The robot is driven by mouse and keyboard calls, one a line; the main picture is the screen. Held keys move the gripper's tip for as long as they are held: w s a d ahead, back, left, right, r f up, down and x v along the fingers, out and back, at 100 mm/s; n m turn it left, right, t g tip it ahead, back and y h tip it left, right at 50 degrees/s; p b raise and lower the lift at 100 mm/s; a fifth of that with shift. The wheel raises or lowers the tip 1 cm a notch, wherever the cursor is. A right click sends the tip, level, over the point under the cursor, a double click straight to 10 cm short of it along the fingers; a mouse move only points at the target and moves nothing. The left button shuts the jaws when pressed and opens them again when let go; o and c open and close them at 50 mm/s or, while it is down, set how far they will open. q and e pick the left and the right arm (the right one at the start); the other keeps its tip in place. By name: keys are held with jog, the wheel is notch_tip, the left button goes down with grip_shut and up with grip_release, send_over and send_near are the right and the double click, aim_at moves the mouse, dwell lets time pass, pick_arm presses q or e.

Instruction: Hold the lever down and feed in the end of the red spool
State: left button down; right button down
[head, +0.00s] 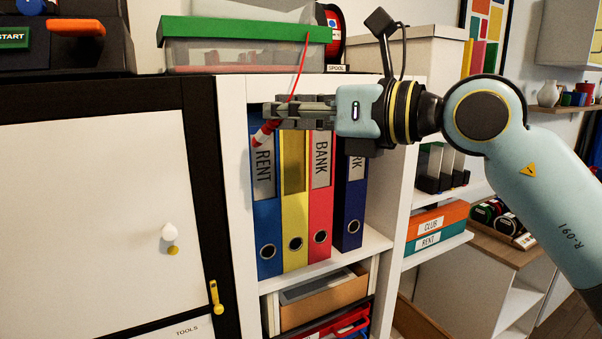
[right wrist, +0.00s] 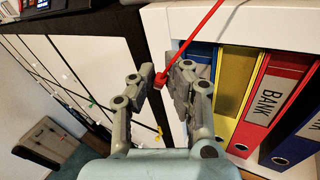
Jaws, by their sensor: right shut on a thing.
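The red spool (head: 332,30) stands on top of the white shelf, partly hidden behind a green-lidded box, with a label reading SPOOL below it. Its red strand (head: 301,62) runs down to my right gripper (head: 272,112). The gripper is shut on the strand's end, in front of the shelf's upper left. The right wrist view shows the red strand (right wrist: 200,35) reaching between the fingertips (right wrist: 164,80). A black machine at upper left has an orange bar (head: 85,25), perhaps the lever. My left gripper is not in view.
The green-lidded box (head: 245,30) stands beside the spool. Several binders (head: 267,215) stand just behind and below the gripper. A white-doored black cabinet (head: 95,200) is under the machine (head: 110,55). Space in front of the cabinet door is clear.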

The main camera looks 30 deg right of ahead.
jog(key=w+a+r+n+g+y, duration=0.1)
jog(key=w+a+r+n+g, duration=0.15)
jog(key=r, duration=1.15)
jog(key=w+a+r+n+g, duration=0.1)
jog(key=w+a+r+g, duration=0.15)
jog(key=r, duration=1.15)
jog(key=w+a+r+h, duration=0.1)
jog(key=w+a+r, duration=0.15)
jog(key=w, duration=0.45)
jog(key=w+a+r+h, duration=0.1)
jog(key=w+a, duration=0.2)
jog(key=w, duration=0.4)
jog(key=a+n+g, duration=0.1)
jog(key=a, duration=0.4)
jog(key=s+a+f+n+g+h, duration=0.1)
jog(key=a+g, duration=0.1)
jog(key=a, duration=0.3)
jog(key=shift+s+a+f, duration=0.25)
jog(key=shift+a, duration=0.1)
jog(key=shift+n, duration=0.25)
jog(key=shift+a, duration=0.1)
jog(key=shift+f, duration=2.55)
